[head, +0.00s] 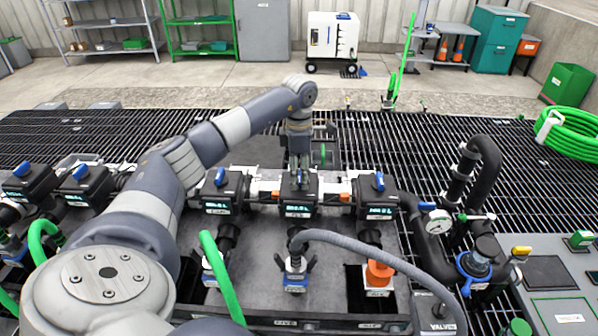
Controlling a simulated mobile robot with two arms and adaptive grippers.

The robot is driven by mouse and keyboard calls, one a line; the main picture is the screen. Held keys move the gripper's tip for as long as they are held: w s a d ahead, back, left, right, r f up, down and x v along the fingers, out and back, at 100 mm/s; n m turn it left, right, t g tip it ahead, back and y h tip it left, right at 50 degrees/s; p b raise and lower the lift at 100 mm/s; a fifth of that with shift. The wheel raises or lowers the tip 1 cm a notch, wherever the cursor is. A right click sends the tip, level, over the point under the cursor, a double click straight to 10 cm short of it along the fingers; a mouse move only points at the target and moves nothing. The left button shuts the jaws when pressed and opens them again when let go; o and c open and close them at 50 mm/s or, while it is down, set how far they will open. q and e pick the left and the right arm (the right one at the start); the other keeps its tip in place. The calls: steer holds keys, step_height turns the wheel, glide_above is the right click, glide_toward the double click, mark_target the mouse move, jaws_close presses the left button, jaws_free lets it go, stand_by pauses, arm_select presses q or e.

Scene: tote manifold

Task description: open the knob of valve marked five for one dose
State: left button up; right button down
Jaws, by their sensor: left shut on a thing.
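A row of black valve boxes with blue knobs and small lit displays runs across the manifold. My left gripper (299,178) points down at the middle valve (299,198) and is shut on its blue knob, which the fingers mostly hide. One valve (222,192) stands to its left and another valve (377,197) to its right, both with blue knobs showing. Two more valves, a near one (86,187) and a far one (30,184), are at the left. The markings are too small to read, so I cannot tell which is five. My right gripper is not in view.
A grey hose (375,250) arches from a blue-collared fitting below the middle valve to the right. A green hose (222,280) rises at front left. An orange cap (379,274) sits below the right valve. A black pipe (481,165) with a gauge (437,222) stands at right.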

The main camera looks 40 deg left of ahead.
mark_target(299, 175)
arm_select(q)
steer(key=n+p, duration=0.1)
steer(key=n, duration=0.3)
stand_by(0.3)
steer(key=o, duration=1.1)
steer(key=shift+c, duration=0.2)
step_height(299, 175, up, 12)
stand_by(0.5)
